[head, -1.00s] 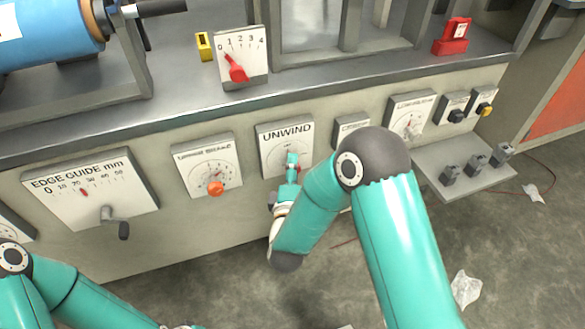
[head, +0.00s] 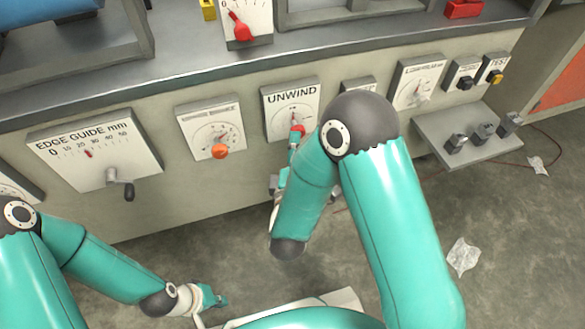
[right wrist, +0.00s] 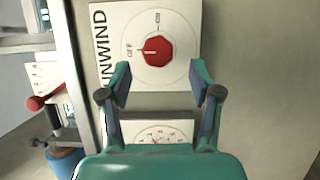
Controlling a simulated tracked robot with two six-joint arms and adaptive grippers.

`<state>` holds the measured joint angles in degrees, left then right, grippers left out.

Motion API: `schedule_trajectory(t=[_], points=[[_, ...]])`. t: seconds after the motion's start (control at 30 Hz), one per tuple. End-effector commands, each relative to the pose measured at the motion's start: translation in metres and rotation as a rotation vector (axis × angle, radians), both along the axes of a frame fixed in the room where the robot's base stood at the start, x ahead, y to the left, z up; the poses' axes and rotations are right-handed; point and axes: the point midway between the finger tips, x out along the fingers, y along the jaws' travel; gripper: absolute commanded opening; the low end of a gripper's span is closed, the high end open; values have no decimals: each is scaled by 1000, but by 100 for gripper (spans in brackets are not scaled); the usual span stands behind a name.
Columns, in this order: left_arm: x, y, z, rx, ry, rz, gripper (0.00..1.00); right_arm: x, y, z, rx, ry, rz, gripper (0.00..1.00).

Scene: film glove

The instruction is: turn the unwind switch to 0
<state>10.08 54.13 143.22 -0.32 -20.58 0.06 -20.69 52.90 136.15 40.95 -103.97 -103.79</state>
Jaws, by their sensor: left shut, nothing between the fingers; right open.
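The UNWIND panel (head: 273,109) is a white plate on the machine front. It also shows in the right wrist view (right wrist: 185,15), turned sideways. Its red knob (right wrist: 157,52) has a pale mark facing the OFF label at the picture's left; another label at the top is hard to read. In the head view the knob (head: 298,130) is partly hidden. My right gripper (right wrist: 160,78) is open, its fingertips just short of the knob, one to each side, with nothing between them. My left gripper (head: 218,298) is shut and empty, low and away from the panel.
A dial panel with an orange knob (head: 220,151) and the EDGE GUIDE panel (head: 130,145) with a crank lie to the left. A shelf with several grey blocks (head: 430,135) juts out at right. Crumpled paper (head: 463,257) lies on the floor.

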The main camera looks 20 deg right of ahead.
Motion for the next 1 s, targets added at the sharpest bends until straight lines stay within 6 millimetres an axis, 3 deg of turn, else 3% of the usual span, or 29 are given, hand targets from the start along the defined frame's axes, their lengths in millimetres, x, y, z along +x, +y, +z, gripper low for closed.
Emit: schedule_trajectory(t=[0.2, 0.4, 1.0], points=[[0, 0, 0, 0, 0, 0, 0, -40, 17, -1, -3, 3, 8, 64], [0, 0, 0, 0, 0, 0, 0, -60, 24, -2, -2, 3, 5, 64], [0, 0, -1, 0, 0, 0, 0, -62, 22, -2, 0, 3, -3, 64]])
